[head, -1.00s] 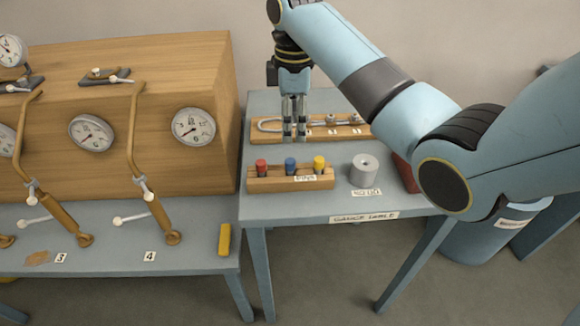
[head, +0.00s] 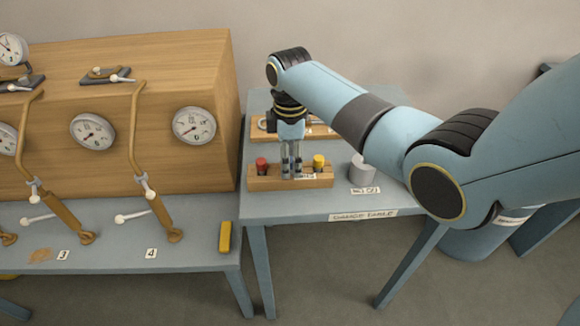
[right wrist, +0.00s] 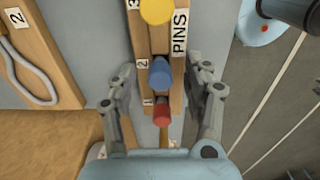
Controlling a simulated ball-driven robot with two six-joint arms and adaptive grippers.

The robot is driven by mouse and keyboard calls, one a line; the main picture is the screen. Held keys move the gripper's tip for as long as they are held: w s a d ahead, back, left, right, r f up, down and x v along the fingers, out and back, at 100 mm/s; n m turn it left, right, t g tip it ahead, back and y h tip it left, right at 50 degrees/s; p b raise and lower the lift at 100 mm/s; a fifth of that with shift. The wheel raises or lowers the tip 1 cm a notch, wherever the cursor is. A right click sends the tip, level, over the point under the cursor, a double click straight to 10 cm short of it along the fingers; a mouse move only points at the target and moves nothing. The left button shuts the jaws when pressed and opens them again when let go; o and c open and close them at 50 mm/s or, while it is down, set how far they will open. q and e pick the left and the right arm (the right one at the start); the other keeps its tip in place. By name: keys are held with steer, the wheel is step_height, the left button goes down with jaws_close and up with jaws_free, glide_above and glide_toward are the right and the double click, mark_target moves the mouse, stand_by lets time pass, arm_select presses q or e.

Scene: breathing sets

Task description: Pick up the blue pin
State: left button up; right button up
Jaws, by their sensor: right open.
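The blue pin (right wrist: 160,73) stands in the middle place of the wooden pin rack (right wrist: 179,103), by the label 2, between the red pin (right wrist: 162,109) and the yellow pin (right wrist: 157,10). My right gripper (head: 291,172) points down over the middle of the rack. In the right wrist view its open fingers (right wrist: 162,88) are apart on both sides of the rack, with nothing held. My left gripper is not in view.
A wooden board with a metal loop (right wrist: 30,65) lies behind the rack. A wooden gauge box (head: 150,150) on another table stands to the left.

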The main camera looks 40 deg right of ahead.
jaws_close()
steer(key=shift+r, duration=0.15)
